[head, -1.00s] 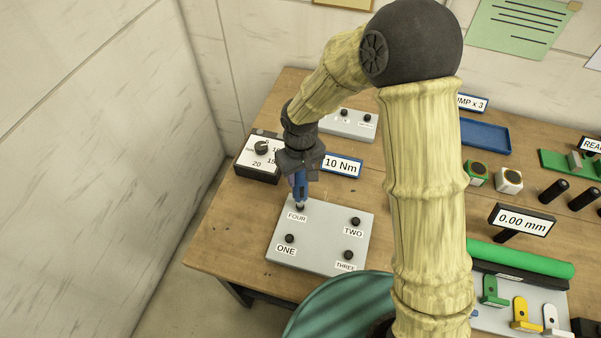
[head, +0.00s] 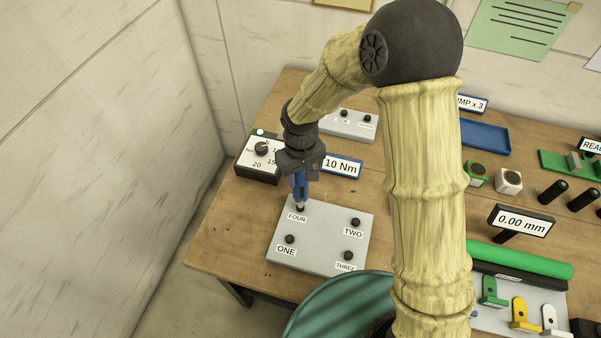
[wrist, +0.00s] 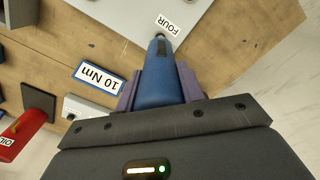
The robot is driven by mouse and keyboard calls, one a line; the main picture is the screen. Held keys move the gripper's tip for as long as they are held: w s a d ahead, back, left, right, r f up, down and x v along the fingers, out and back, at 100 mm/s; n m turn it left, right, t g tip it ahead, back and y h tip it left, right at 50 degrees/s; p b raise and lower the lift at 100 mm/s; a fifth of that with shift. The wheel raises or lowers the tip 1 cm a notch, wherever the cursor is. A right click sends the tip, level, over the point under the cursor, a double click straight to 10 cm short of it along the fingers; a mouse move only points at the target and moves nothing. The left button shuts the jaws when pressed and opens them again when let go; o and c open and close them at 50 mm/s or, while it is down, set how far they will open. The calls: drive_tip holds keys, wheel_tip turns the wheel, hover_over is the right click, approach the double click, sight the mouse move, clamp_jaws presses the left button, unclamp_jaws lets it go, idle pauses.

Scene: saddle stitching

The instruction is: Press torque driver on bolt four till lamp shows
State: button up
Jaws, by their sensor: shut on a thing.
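My gripper (head: 300,172) is shut on the blue torque driver (head: 300,188), which stands nearly upright with its tip down at bolt four (head: 300,208), by the FOUR label on the grey plate (head: 318,240). The wrist view shows the driver (wrist: 156,85) between my gripper's purple fingers (wrist: 158,88), its tip beside the FOUR label; the tip's contact is partly hidden. Bolts one (head: 289,238), two (head: 355,221) and three (head: 348,255) stand clear. A small pale lamp (head: 260,132) shows bright on top of the dial box (head: 258,155).
A 10 Nm sign (head: 342,166) stands just right of my gripper. A grey panel (head: 348,124) lies behind it. A blue tray (head: 485,137) and a 0.00 mm display (head: 522,220) are to the right. A green drum (head: 340,305) is in front.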

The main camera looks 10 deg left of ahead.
drive_tip(key=shift+r+p, duration=1.9)
drive_tip(key=shift+r, duration=0.95)
